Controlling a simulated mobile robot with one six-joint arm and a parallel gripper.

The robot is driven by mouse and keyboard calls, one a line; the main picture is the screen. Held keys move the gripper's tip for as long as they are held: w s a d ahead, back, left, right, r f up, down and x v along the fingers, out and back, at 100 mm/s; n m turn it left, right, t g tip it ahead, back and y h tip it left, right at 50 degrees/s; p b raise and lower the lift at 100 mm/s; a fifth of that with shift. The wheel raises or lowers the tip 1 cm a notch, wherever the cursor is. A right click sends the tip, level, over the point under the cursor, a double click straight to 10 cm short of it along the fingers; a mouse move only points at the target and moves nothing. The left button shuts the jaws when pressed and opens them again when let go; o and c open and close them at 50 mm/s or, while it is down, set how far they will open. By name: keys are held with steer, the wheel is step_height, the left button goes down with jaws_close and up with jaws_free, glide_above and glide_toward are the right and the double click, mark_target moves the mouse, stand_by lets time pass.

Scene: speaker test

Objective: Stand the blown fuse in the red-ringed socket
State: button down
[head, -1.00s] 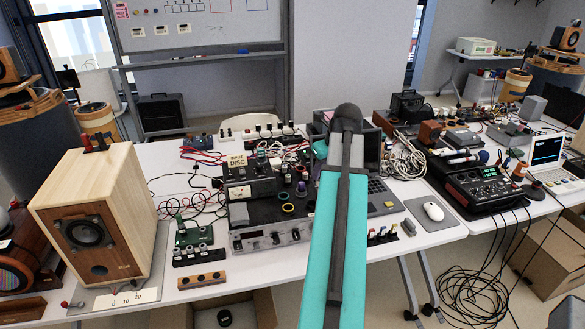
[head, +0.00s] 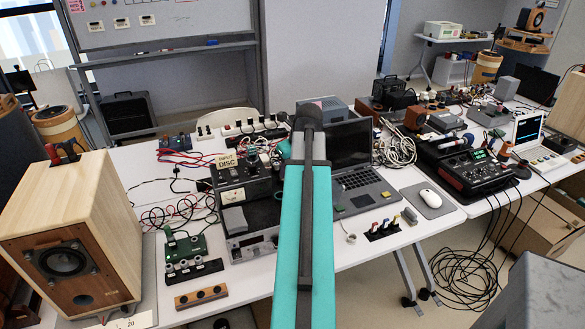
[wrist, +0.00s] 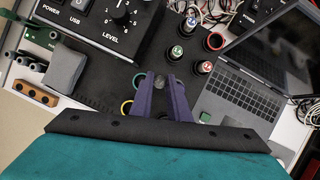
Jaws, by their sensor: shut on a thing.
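My gripper (wrist: 161,84) shows in the wrist view as two purple fingers above the black board (wrist: 100,75). It is shut on a small grey piece, apparently the blown fuse (wrist: 160,83), of which only the end shows. A socket with a dark red ring (wrist: 214,41) is to the upper right of the fingertips. A green ring (wrist: 139,80) and a yellow ring (wrist: 127,107) lie just left of the fingers. In the head view my teal arm hides the gripper, the fuse and most of the ringed sockets.
A wooden speaker (head: 75,225) stands at the left.

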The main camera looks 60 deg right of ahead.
steer(key=w+d+f+p, duration=0.1)
steer(key=w+d+p, duration=0.3)
steer(key=d, duration=1)
steer(key=shift+w+d+f, duration=0.25)
steer(key=shift+w+d, duration=0.05)
steer(key=shift+w, duration=0.9)
steer(key=shift+f, duration=0.15)
steer(key=shift+f+p, duration=0.9)
steer(key=shift+f, duration=0.7)
steer(key=shift+f, duration=0.25)
steer(key=c, duration=2.1)
jaws_free()
steer(key=shift+f, duration=0.1)
steer(key=o, duration=0.4)
